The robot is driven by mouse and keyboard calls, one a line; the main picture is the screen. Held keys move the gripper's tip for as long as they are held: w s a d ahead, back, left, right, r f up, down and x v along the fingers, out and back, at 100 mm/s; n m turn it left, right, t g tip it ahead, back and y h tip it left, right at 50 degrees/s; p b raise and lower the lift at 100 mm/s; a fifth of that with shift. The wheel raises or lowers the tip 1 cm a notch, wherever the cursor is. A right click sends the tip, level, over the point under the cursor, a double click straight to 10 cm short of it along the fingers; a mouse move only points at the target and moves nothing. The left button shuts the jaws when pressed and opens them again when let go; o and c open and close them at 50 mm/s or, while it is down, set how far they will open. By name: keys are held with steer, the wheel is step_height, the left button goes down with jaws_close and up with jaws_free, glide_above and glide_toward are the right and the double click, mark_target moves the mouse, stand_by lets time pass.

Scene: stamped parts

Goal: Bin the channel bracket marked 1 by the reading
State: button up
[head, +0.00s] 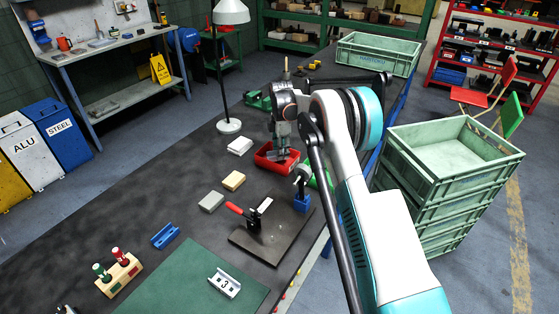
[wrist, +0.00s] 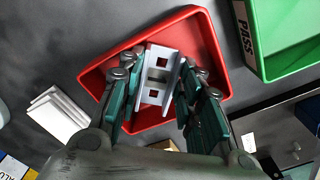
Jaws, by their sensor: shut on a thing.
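My gripper (wrist: 157,95) is shut on a silver channel bracket (wrist: 160,68) with square holes, its fingers on both sides of it. No number can be read on the held bracket. In the wrist view it is in front of the red bin (wrist: 212,50); I cannot tell whether it touches the bin. In the head view my gripper (head: 282,146) points down over the red bin (head: 264,163). A green bin marked PASS (wrist: 258,45) stands beside the red one. Another channel bracket, marked 3 (head: 224,283), lies on the green mat (head: 185,285).
A dark plate (head: 285,245) carries a red-handled clamp (head: 240,210). Several pale blocks (head: 233,181), a blue channel piece (head: 165,236) and a wooden stamp holder (head: 118,277) lie on the table. A lamp (head: 228,125) stands behind. Green crates (head: 440,190) are stacked at right.

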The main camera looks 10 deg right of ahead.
steer(key=shift+f+b, duration=0.55)
steer(key=shift+f, duration=0.55)
stand_by(0.5)
steer(key=o, duration=1.2)
steer(key=shift+o, duration=0.2)
steer(key=shift+r, duration=0.1)
